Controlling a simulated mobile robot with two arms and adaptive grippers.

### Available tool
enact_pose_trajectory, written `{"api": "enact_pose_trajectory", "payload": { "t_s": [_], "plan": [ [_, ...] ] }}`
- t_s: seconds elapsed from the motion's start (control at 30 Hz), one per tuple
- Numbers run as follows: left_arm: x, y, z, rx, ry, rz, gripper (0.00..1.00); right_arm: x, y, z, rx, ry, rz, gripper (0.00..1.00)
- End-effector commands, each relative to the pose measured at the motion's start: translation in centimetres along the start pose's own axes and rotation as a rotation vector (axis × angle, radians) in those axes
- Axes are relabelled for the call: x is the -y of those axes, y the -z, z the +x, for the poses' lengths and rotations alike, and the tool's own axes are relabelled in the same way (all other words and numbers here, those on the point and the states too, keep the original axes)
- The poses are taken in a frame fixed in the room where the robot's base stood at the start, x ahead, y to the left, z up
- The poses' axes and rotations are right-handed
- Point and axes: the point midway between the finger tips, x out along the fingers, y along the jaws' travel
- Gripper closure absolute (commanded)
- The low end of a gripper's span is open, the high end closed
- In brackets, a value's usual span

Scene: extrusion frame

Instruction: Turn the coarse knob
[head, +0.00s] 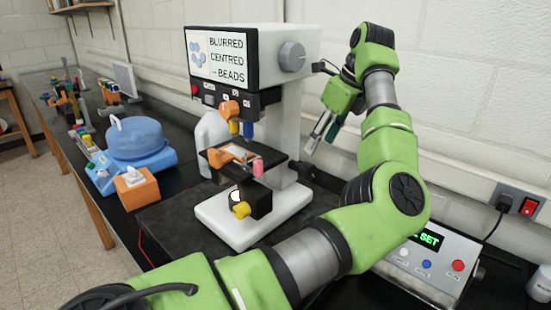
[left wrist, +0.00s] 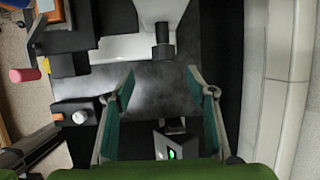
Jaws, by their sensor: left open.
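The white microscope-like instrument (head: 275,130) stands on the dark bench, its screen reading "BLURRED CENTRED BEADS". A black knob (head: 303,170) sticks out low on the right side of its column; it also shows in the left wrist view (left wrist: 163,46). A grey knob (head: 292,56) is on the side of its head. I cannot tell for certain which is the coarse knob. My left gripper (head: 319,138) is open and empty, above and to the right of the black knob, apart from it. In the left wrist view its fingers (left wrist: 160,74) are spread, with the black knob beyond, between them.
A control box (head: 445,262) with a green display stands at the right, near a wall outlet with a red switch (head: 529,207). The white wall is close behind my arm. A blue device (head: 135,145), an orange box (head: 138,188) and a white bottle (head: 213,138) are at the left.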

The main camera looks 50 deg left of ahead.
Motion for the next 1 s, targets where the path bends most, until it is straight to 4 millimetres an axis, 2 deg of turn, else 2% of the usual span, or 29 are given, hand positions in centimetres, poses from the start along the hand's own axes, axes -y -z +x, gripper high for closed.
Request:
{"api": "enact_pose_trajectory", "payload": {
  "t_s": [0.07,0.17,0.5,0.73,0.87,1.0],
  "plan": [
    [0.5,0.4,-0.6,-0.005,0.019,-0.012,0.49,0.0,0.1,-0.1,-0.001,0.0,-0.001,0.6],
    [0.6,0.5,0.0,-0.006,0.023,-0.02,0.49,-0.2,0.1,-0.3,-0.001,-0.002,-0.002,0.6],
    [0.5,0.3,6.4,-0.006,0.018,-0.021,0.49,-2.7,-0.2,-2.3,0.005,-0.03,-0.003,0.6],
    [0.7,0.3,9.9,-0.006,0.02,-0.019,0.49,-1.4,0.1,-3.4,0.003,-0.017,0.001,0.6],
    [0.7,0.4,10.9,-0.005,0.022,-0.019,0.49,-0.4,0.3,-3.5,0.0,-0.004,0.002,0.6],
    [0.8,0.4,11.2,-0.006,0.023,-0.019,0.49,-0.3,0.3,-3.5,0.0,-0.003,0.0,0.6]
  ]
}}
